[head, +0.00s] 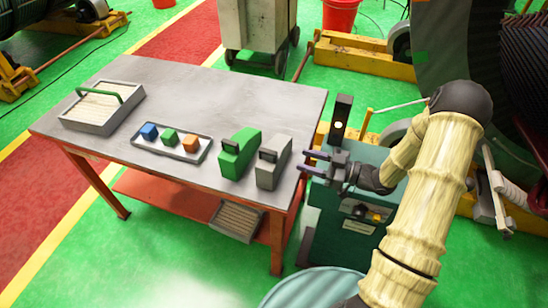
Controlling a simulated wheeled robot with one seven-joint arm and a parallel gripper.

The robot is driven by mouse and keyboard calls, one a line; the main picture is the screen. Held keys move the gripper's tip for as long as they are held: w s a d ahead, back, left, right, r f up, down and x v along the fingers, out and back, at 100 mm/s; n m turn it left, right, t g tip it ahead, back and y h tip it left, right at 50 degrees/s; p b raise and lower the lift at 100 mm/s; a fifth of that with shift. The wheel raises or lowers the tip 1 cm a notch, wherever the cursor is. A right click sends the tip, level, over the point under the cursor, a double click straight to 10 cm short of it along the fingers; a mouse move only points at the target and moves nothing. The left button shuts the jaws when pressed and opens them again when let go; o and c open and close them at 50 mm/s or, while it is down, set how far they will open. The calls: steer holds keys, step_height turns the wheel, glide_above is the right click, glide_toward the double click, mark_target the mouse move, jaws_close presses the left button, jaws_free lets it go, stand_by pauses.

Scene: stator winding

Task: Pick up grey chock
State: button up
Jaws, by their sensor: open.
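The grey chock (272,164) stands on the metal-topped table (215,105) near its front right corner. It is a wedge-like block with a dark handle or slot at its top front. A green chock (238,154) of similar shape stands just to its left. My gripper (309,162) is to the right of the grey chock, close to the table's right edge. Its two dark fingers point left towards the chock and are apart, with nothing seen between them. A gap shows between the fingertips and the chock.
A small tray (171,150) holds blue, green and orange cubes left of the chocks. A box with a green handle (103,120) sits at the table's far left. A green machine cabinet (345,215) and a dark post with a lamp (341,118) stand near my gripper.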

steer(key=p, duration=0.2)
glide_toward(262, 149)
steer(key=x, duration=0.5)
steer(key=shift+w+d, duration=0.15)
steer(key=shift+w+a+p, duration=0.1)
steer(key=shift+a+p, duration=0.35)
steer(key=shift+p, duration=0.05)
steer(key=p+x, duration=0.1)
steer(key=x, duration=0.3)
steer(key=shift+a+f+p, duration=0.15)
steer(key=shift+f+p, duration=0.05)
steer(key=shift+p, duration=0.2)
jaws_close()
